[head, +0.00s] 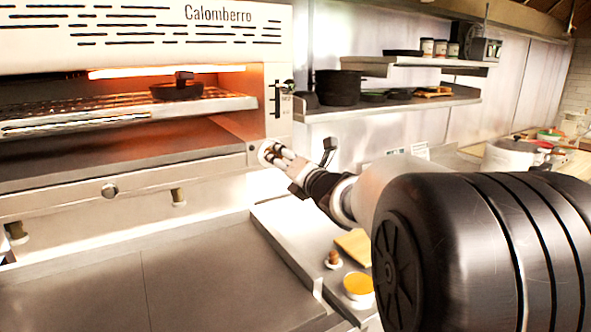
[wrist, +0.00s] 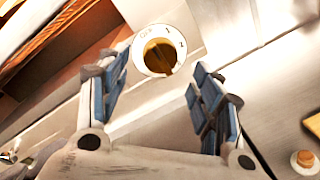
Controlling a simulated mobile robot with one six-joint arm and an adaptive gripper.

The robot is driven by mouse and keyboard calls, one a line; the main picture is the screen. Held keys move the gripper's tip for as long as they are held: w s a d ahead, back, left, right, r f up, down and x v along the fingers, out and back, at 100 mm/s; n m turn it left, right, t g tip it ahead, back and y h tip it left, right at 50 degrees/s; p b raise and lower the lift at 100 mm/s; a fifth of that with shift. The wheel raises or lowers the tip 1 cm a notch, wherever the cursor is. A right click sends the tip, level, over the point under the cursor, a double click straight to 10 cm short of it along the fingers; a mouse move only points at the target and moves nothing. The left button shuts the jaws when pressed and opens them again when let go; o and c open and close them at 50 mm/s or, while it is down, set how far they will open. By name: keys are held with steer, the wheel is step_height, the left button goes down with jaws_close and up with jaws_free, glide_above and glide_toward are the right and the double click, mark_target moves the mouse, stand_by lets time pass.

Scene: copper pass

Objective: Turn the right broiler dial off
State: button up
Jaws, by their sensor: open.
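The broiler (head: 200,48) with the Calomberro name stands at the left in the head view, its heating element glowing orange. The right dial (wrist: 161,56) shows in the wrist view as a brass knob on a white disc marked Off, 1 and 2. I cannot tell surely which mark the knob points to. My gripper (wrist: 162,78) is open, with one blue-padded finger on each side below the dial and nothing between them. In the head view my gripper (head: 275,156) is at the broiler's lower right corner and largely hides the dial.
A dark pan (head: 177,87) sits on the broiler rack. A yellow bowl (head: 358,286) and a small wooden-topped item (head: 333,260) stand on the counter below my arm. A shelf (head: 400,103) with pots is behind. The left counter is clear.

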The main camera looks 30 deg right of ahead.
steer(key=s, duration=0.7)
steer(key=shift+a, duration=0.2)
steer(key=shift+s+r, duration=0.1)
steer(key=s+a+m+g+h, duration=0.1)
steer(key=s+a+m, duration=0.1)
steer(key=a+m, duration=0.4)
steer(key=s+a+f+m+g, duration=0.4)
steer(key=s+f+m, duration=0.2)
steer(key=s, duration=0.4)
steer(key=s+a+f+m+g+y, duration=0.1)
steer(key=s+a+f+m+g, duration=0.3)
steer(key=s, duration=0.6)
steer(key=s+a+f+m+g+y, duration=0.1)
steer(key=s+a+f+m+g, duration=0.2)
steer(key=s+f+m, duration=0.6)
steer(key=shift+s+a+m+g, duration=0.4)
steer(key=shift+a+m, duration=0.4)
